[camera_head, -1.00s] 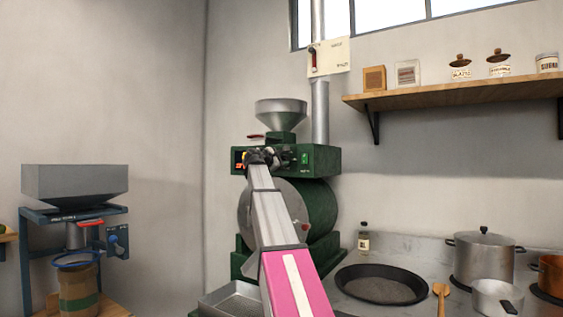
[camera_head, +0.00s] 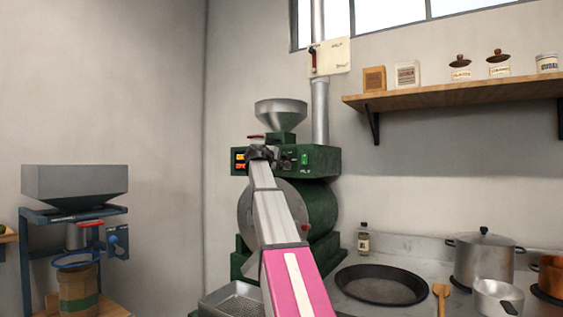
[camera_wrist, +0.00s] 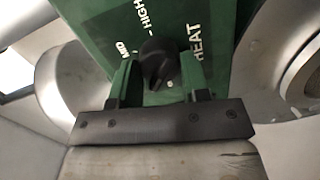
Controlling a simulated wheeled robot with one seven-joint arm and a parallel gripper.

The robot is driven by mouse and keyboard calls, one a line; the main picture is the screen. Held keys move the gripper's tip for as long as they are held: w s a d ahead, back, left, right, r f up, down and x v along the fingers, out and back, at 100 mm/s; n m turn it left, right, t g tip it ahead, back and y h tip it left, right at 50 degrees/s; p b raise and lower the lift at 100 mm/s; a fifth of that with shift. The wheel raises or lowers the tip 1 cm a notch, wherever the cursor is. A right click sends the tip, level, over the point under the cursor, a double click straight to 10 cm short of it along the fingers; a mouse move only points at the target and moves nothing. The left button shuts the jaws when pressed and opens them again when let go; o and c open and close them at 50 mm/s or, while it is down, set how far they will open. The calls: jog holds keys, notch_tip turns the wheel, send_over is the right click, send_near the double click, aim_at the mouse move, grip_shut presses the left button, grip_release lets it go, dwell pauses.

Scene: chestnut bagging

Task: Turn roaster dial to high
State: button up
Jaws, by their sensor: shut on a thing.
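The green roaster (camera_head: 325,161) stands against the wall, with my arm reaching up to its control panel in the head view. The wrist view shows the green panel (camera_wrist: 190,22) with the labels HIGH, MID and HEAT around a black dial (camera_wrist: 153,60). My gripper (camera_wrist: 158,85) is shut on the dial, one finger on each side of it. The gripper also shows at the panel in the head view (camera_head: 260,153), where it hides the dial. The dial's exact pointing is hard to tell.
A lit orange display (camera_head: 240,160) and a green switch (camera_head: 305,159) flank the gripper. A metal hopper (camera_head: 281,112) sits above. A black pan (camera_head: 382,284) and pots lie on the counter at the right.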

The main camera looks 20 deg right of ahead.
jog(key=m, duration=0.6)
jog(key=shift+s+m+t+y, duration=0.15)
jog(key=shift+m+t+y, duration=0.15)
jog(key=shift+y, duration=0.1)
jog(key=m, duration=0.5)
jog(key=shift+s+d+m+t+y, duration=0.1)
jog(key=shift+s+m+t+y, duration=0.05)
jog(key=shift+m+t+y, duration=0.2)
jog(key=m, duration=0.3)
jog(key=m+t, duration=0.1)
jog(key=m, duration=0.2)
jog(key=shift+s+d+t, duration=0.1)
jog(key=shift+t, duration=0.15)
jog(key=m, duration=0.6)
jog(key=shift+f+m+t, duration=0.15)
jog(key=shift+m+t, duration=0.2)
jog(key=shift+t, duration=0.05)
jog(key=o, duration=0.9)
